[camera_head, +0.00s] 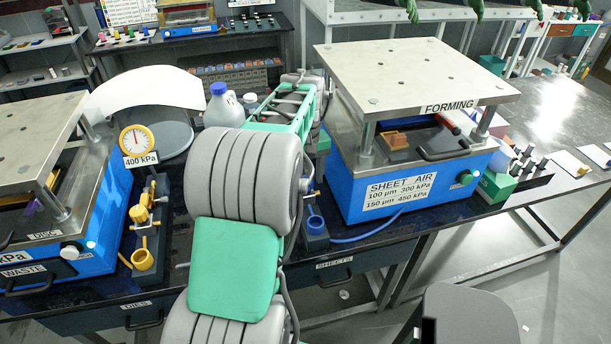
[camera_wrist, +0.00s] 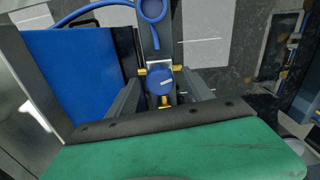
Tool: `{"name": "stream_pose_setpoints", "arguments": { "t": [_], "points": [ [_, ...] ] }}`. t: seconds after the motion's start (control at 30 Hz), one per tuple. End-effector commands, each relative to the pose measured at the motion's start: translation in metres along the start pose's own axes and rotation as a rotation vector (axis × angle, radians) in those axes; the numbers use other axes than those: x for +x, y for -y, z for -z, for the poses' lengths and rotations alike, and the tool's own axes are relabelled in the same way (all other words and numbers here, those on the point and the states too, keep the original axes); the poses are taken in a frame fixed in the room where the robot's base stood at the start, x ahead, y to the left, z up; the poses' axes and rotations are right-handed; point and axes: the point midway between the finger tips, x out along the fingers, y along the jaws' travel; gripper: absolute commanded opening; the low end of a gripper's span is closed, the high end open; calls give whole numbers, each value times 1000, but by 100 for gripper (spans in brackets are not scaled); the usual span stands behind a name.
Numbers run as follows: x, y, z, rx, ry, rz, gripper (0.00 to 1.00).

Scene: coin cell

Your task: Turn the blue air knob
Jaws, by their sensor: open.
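The blue air knob (camera_wrist: 160,82) is a round blue disc with a small pale label, seen from above in the wrist view. Yellow fittings show on either side of it and below it. My gripper (camera_wrist: 162,80) is open, with one dark finger on each side of the knob. I cannot tell whether either finger touches it. A blue ring-shaped cup (camera_wrist: 153,9) sits just beyond the knob and also shows in the head view (camera_head: 316,223). In the head view my arm hides the knob and my gripper.
The blue forming press (camera_head: 413,185) stands right of my arm and shows close at left in the wrist view (camera_wrist: 75,75). A blue hose (camera_head: 370,236) runs along the bench. A yellow valve (camera_head: 142,215), a gauge (camera_head: 136,140) and a grey bottle (camera_head: 222,108) stand left of my arm.

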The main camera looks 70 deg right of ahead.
Motion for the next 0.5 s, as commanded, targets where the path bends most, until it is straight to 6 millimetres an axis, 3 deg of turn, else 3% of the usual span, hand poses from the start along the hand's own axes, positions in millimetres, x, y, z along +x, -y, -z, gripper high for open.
{"name": "stream_pose_setpoints", "arguments": {
  "t": [0.2, 0.5],
  "points": [
    [0, 0, 0, 0, -1, 0, 58],
    [0, 0, 0, 0, -1, -1, 33]
  ]
}}
